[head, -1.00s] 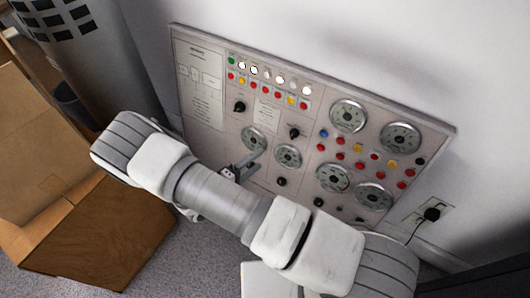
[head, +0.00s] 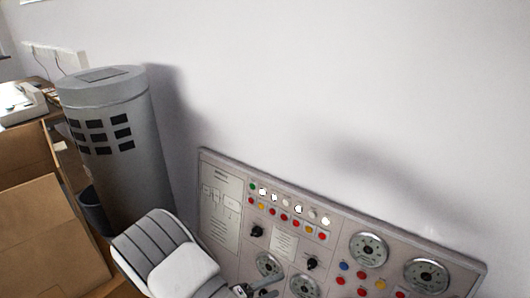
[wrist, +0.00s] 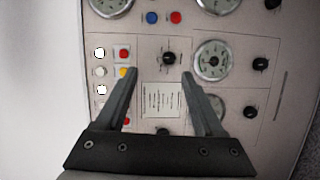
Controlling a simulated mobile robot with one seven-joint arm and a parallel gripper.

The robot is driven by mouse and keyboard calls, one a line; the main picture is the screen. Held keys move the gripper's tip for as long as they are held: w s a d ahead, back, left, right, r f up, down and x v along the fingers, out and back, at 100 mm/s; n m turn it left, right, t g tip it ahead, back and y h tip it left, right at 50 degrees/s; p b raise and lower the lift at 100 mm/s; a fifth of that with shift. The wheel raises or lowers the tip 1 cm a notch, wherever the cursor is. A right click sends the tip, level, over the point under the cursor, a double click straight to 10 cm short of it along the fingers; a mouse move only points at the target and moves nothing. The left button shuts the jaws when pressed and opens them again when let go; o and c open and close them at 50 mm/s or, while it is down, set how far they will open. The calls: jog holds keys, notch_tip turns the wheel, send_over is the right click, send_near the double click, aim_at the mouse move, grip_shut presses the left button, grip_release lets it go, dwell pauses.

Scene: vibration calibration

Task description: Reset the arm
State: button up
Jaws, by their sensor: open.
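My gripper (wrist: 158,90) is open in the wrist view, its two dark fingers apart with nothing between them. It faces the control panel (wrist: 225,18), which has gauges, knobs and coloured buttons. A black knob (wrist: 169,58) shows just beyond and between the fingertips. In the head view the panel (head: 330,215) leans at the lower right against the wall. My white and grey arm covers its lower left part, and the gripper (head: 262,291) shows only partly at the bottom edge. Whether the fingers touch the panel cannot be told.
A grey cylinder with dark vents (head: 110,150) stands left of the panel. Cardboard boxes (head: 45,230) and a dark bin (head: 95,212) are at the left. A white device (head: 20,102) sits farther back. The wall above the panel is clear.

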jog(key=s+d+r+m+g+y, duration=0.25)
jog(key=d+r+g, duration=0.2)
jog(key=r, duration=0.55)
jog(key=s+d+r+m+g+y, duration=0.25)
jog(key=d+r+g, duration=0.2)
jog(key=r, duration=0.55)
jog(key=s+d+r+m+t+y, duration=0.25)
jog(key=s+r+t+y, duration=0.4)
jog(key=s+r, duration=0.7)
notch_tip(320, 180, up, 16)
jog(key=w+p, duration=0.2)
jog(key=p, duration=1.2)
jog(key=shift+d+y+p, duration=0.25)
jog(key=shift+y+p, duration=0.1)
jog(key=shift+y, duration=0.1)
jog(key=shift+w+d, duration=0.1)
